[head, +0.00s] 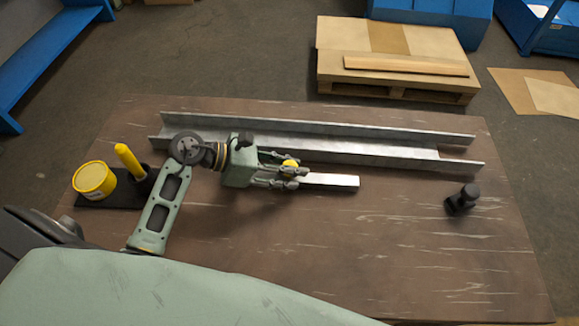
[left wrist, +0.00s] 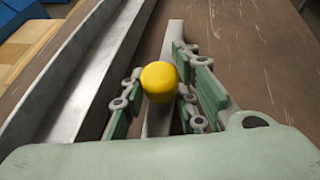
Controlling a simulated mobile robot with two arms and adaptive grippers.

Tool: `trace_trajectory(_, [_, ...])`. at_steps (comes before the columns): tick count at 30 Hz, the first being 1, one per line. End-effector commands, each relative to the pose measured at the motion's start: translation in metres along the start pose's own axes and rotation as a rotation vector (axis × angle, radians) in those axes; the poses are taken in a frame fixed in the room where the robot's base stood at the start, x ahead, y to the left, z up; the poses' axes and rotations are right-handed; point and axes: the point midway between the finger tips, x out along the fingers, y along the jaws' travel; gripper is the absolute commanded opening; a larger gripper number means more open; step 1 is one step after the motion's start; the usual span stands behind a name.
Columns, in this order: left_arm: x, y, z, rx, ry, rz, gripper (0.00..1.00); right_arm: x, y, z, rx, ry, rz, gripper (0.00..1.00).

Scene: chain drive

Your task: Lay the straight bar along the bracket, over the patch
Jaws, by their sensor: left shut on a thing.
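The straight bar (head: 335,180) is a flat grey metal strip with a yellow knob (left wrist: 160,81) on it. My left gripper (head: 290,172) is shut around the knob, and the bar sticks out to the right past the fingers in the head view. In the left wrist view the bar (left wrist: 174,40) runs away between the fingers (left wrist: 160,90). The bracket (head: 310,131) is a long grey metal channel lying behind the bar, roughly parallel to it and apart from it. I cannot make out the patch with certainty. My right gripper is not in view.
A yellow tub (head: 94,180) and a yellow-handled tool (head: 130,160) stand on a dark mat at the left. A small black object (head: 462,199) stands on the table (head: 400,250) at the right. The table's front is clear. A pallet (head: 395,85) lies beyond the table.

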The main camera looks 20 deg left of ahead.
Motion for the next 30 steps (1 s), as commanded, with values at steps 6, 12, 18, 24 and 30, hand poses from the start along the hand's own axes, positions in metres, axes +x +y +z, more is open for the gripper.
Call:
trace_trajectory(6, [0.001, 0.0, -0.002, 0.0, 0.0, 0.001, 0.31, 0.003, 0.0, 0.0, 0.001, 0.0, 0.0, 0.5])
trace_trajectory(12, [0.001, 0.0, -0.002, 0.0, 0.0, 0.0, 0.47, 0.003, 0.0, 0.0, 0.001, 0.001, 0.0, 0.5])
trace_trajectory(18, [0.001, 0.0, -0.002, 0.0, 0.0, 0.0, 0.47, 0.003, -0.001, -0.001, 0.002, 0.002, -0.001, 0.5])
trace_trajectory(24, [-0.004, 0.001, -0.001, 0.001, 0.002, 0.001, 0.47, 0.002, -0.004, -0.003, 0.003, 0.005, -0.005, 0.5])
trace_trajectory(30, [-0.041, 0.001, -0.005, 0.003, 0.006, 0.003, 0.47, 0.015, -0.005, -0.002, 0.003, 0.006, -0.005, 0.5])
